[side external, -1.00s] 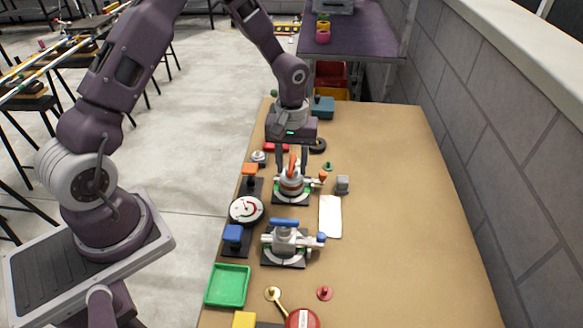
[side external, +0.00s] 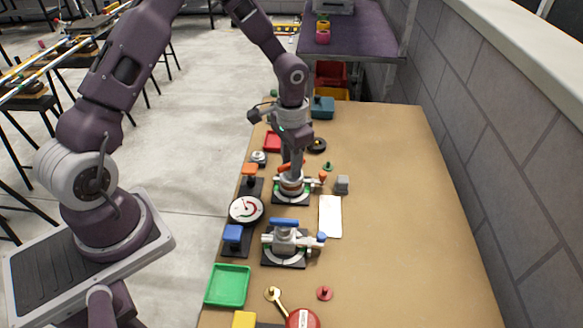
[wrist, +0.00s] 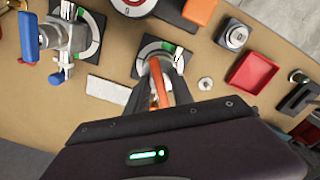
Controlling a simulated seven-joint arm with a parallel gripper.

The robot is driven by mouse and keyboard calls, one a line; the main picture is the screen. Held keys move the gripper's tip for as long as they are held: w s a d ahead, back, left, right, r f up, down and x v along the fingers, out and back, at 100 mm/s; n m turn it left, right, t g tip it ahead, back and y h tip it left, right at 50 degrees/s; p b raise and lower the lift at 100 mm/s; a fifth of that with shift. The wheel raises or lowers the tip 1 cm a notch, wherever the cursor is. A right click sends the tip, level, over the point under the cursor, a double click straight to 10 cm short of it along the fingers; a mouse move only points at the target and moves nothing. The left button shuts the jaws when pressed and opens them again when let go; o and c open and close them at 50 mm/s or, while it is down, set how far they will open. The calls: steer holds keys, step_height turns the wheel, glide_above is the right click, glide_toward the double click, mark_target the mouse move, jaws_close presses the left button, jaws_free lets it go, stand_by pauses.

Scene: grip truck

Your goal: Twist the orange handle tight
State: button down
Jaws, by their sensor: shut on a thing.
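The orange handle (side external: 284,168) sits on top of a round valve body (side external: 291,188) on a black base, near the middle of the bench. The handle also shows in the wrist view (wrist: 158,82), with a green and white dial ring on the base beneath it. My gripper (side external: 292,170) points down from above and is shut on the orange handle, with one finger on each side of it. The fingers hide part of the handle and valve body.
A blue-handled valve (side external: 284,241) stands nearer the camera. A round gauge (side external: 246,210) and an orange block (side external: 249,169) are to the left. A white plate (side external: 331,217) and grey block (side external: 342,184) lie to the right. The bench's right side is clear.

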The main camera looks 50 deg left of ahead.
steer(key=m, duration=1)
steer(key=shift+w, duration=0.1)
steer(key=c, duration=1.4)
jaws_free()
steer(key=shift+r, duration=3.8)
